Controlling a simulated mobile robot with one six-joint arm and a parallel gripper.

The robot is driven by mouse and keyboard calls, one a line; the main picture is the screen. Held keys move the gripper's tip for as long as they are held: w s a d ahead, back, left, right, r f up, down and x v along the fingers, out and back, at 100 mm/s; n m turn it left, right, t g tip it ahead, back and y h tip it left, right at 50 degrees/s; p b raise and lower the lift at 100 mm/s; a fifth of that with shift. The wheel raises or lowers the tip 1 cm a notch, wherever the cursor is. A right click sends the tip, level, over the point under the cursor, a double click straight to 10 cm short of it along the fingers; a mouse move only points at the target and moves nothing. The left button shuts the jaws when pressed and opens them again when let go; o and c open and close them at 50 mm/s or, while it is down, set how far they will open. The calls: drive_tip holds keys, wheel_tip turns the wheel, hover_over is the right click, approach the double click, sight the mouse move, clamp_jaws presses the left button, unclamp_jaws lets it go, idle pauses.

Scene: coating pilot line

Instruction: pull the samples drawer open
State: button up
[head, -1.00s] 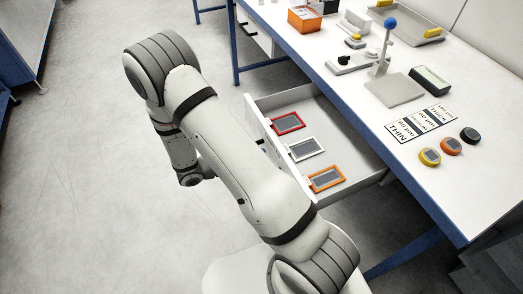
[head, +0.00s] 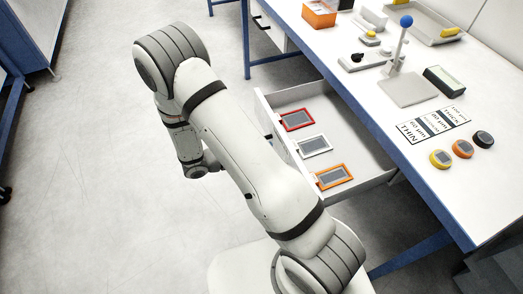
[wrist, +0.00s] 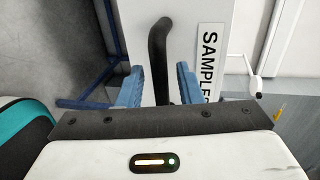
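The samples drawer (head: 347,138) stands well out from under the bench in the head view. It holds a red-framed plate (head: 297,120), a white-framed plate (head: 313,145) and an orange-framed plate (head: 334,176). In the wrist view, its white front carries a SAMPLES label (wrist: 209,62) and a black bar handle (wrist: 159,45). My gripper (wrist: 160,87) has one blue finger on each side of the handle, with gaps showing between fingers and bar.
The blue-edged bench (head: 405,125) bears a stand with a blue ball (head: 406,21), several round pucks and an orange box (head: 319,14). Another drawer with a black handle (head: 260,22) is farther back. Grey floor (head: 100,170) lies clear to the left.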

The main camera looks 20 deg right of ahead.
drive_tip(key=v, duration=0.7)
idle(0.4)
drive_tip(key=s+d+r+n+y, duration=0.2)
drive_tip(key=s+r+n+y, duration=0.2)
drive_tip(key=r+n, duration=0.4)
drive_tip(key=s+d+r+n+t+y+p, duration=0.1)
drive_tip(key=s+r+n+y, duration=0.3)
drive_tip(key=n, duration=1.1)
drive_tip(key=s+d+r+n+y+p, duration=0.1)
drive_tip(key=s+d+r+n+y, duration=0.2)
drive_tip(key=r+n+y, duration=0.4)
drive_tip(key=shift+s+r+n+t+y, duration=0.3)
drive_tip(key=shift+s+r+n, duration=0.35)
drive_tip(key=shift+r+n, duration=2.05)
